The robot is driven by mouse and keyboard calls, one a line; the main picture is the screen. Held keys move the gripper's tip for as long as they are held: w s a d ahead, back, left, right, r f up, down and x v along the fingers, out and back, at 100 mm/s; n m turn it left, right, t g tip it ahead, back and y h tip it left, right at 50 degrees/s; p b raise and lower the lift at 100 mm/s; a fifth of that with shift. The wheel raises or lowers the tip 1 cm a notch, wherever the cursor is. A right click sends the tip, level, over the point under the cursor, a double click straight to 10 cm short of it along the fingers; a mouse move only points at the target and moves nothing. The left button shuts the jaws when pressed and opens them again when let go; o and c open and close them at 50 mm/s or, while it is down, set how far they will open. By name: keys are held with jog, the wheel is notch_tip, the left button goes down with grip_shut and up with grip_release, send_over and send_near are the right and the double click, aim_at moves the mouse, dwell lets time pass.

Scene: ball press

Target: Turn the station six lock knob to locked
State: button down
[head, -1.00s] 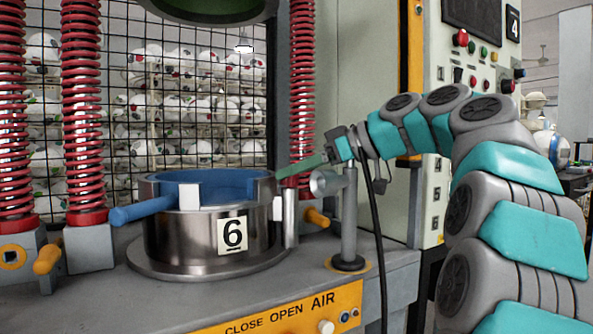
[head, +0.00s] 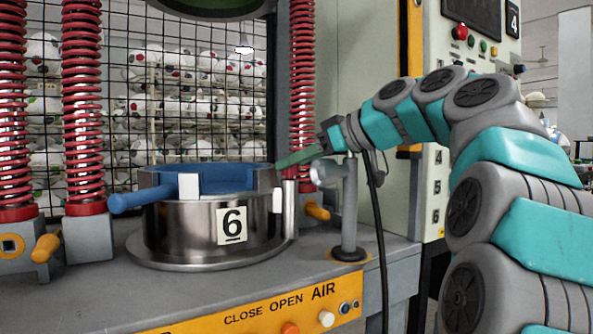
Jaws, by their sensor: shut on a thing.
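The station six press pot (head: 175,238) is a round steel mould with a "6" label, a blue inside and a blue handle (head: 142,198) sticking out left. A silver upright cylinder (head: 289,212) stands at its right side. My gripper (head: 283,163) reaches in from the right with its green fingers shut at the pot's right rim, just above this cylinder. The gripped part is hidden by the fingers; I cannot tell for sure that it is the lock knob.
An orange knob (head: 317,212) sits behind the post. Another orange knob (head: 46,247) is at the left. Red springs (head: 82,110) flank a wire mesh with balls behind. The front panel (head: 265,312) reads "CLOSE OPEN AIR". A control cabinet (head: 445,110) stands behind my arm.

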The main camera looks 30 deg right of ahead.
jog(key=shift+a+f+m+h+b, duration=0.1)
jog(key=shift+m+h+b, duration=0.2)
jog(key=shift+m+h, duration=0.4)
jog(key=shift+c, duration=2.3)
grip_release()
jog(key=shift+t, duration=0.3)
jog(key=shift+s, duration=0.15)
jog(key=v, duration=0.7)
jog(key=shift+s+r, duration=0.25)
